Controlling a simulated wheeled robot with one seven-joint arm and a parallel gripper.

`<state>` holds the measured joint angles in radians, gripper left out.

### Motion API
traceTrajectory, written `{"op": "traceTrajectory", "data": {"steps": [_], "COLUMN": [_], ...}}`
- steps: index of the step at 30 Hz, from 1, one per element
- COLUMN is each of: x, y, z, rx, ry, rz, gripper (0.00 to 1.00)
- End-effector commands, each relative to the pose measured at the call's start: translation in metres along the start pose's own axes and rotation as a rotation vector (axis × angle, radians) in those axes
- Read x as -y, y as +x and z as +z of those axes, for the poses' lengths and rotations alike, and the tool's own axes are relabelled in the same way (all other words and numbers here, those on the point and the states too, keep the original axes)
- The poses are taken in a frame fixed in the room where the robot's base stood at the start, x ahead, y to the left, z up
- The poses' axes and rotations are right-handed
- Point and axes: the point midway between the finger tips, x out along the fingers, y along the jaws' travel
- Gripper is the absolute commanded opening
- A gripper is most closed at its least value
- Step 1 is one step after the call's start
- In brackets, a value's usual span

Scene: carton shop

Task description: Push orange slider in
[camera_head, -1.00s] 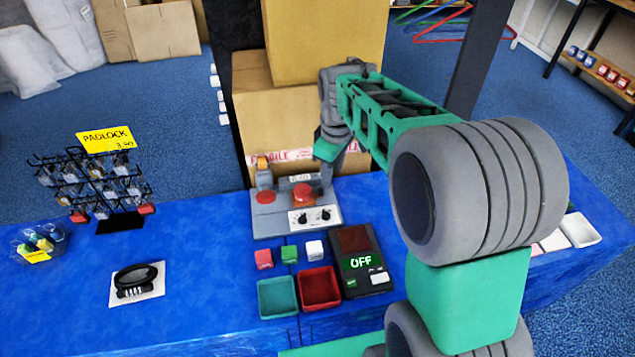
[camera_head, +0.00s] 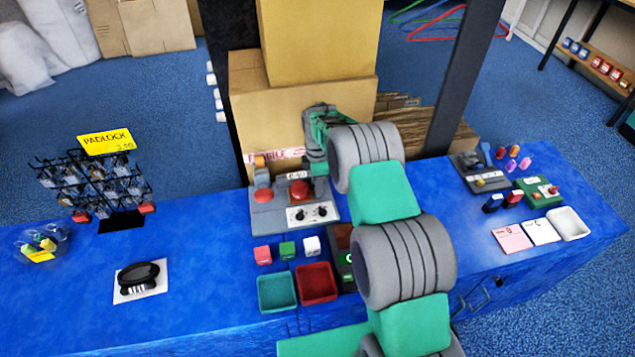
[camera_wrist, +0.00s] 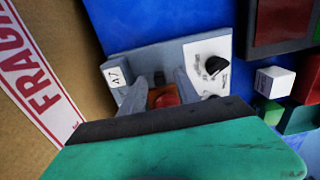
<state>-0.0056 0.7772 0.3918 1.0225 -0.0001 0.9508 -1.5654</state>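The grey control panel (camera_head: 283,213) stands on the blue table against a carton. A small orange piece (camera_head: 260,162), which looks like the orange slider, sits at its back left corner, beside a grey upright part. The panel also has a red button (camera_head: 263,196), a larger red button (camera_head: 300,189) and a white plate with black knobs (camera_head: 313,214). My gripper (camera_wrist: 162,88) is open above the panel; in the wrist view a red and orange button (camera_wrist: 165,97) shows between its fingers. I cannot tell whether they touch it. The wrist view does not clearly show the slider.
Cartons (camera_head: 320,110) rise close behind the panel. Small cubes (camera_head: 288,250) and two trays (camera_head: 277,291) lie in front. A dark box (camera_head: 340,238) is partly behind my arm.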

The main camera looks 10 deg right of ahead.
Motion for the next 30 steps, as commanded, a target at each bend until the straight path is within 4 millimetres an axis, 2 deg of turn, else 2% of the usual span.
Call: {"op": "traceTrajectory", "data": {"steps": [5, 19, 30], "x": [-0.0002, -0.0002, -0.0002], "y": [0.0002, -0.0002, -0.0004], "z": [-0.0001, -0.0003, -0.0004], "rx": [0.000, 0.000, 0.000], "ry": [0.000, 0.000, 0.000], "rz": [0.001, 0.001, 0.001], "gripper": [0.38, 0.01, 0.00]}}
